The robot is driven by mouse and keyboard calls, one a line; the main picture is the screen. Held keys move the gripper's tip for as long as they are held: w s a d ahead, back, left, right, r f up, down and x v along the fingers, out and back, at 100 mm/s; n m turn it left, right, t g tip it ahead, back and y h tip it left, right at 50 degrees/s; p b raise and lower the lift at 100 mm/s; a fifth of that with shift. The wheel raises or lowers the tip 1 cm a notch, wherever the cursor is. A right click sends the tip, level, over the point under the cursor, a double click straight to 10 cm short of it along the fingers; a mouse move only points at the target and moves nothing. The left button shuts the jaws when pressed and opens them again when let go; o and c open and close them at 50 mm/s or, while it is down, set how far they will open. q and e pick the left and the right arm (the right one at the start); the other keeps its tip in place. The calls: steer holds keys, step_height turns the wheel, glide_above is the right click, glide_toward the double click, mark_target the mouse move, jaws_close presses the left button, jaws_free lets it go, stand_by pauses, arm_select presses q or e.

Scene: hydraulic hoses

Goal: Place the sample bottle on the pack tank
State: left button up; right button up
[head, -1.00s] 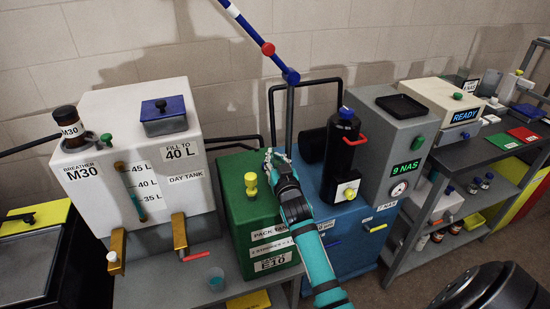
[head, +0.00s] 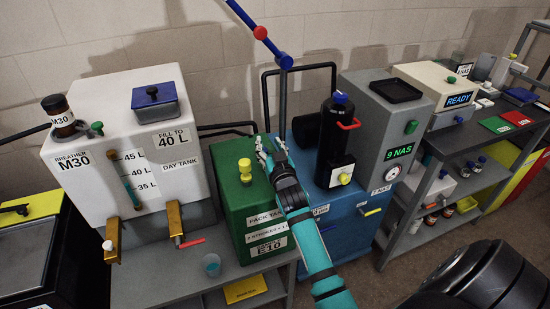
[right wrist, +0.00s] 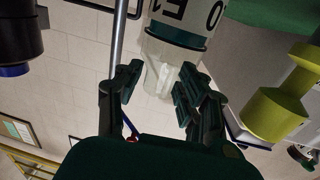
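The sample bottle (right wrist: 165,68) is clear, with a dark band and a white label ending in E10; it shows between my right fingers in the right wrist view. The pack tank (head: 232,203) is a green box with a yellow knob on top. My right gripper (head: 270,148) is over the tank's back right part, behind and right of the knob. In the right wrist view, my right gripper (right wrist: 158,75) has its fingers spread, with a gap between bottle and left finger. The bottle's base is out of that view, so its contact with the tank is hidden. My left gripper is not in view.
The yellow knob (head: 245,171) stands close beside the gripper. A black cylinder (head: 337,140) with a red handle stands to the right on the blue unit (head: 345,235). The white day tank (head: 125,140) is to the left. A dark pipe frame (head: 300,70) rises behind.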

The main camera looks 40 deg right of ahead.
steer(key=b+v, duration=0.1)
steer(key=v, duration=1)
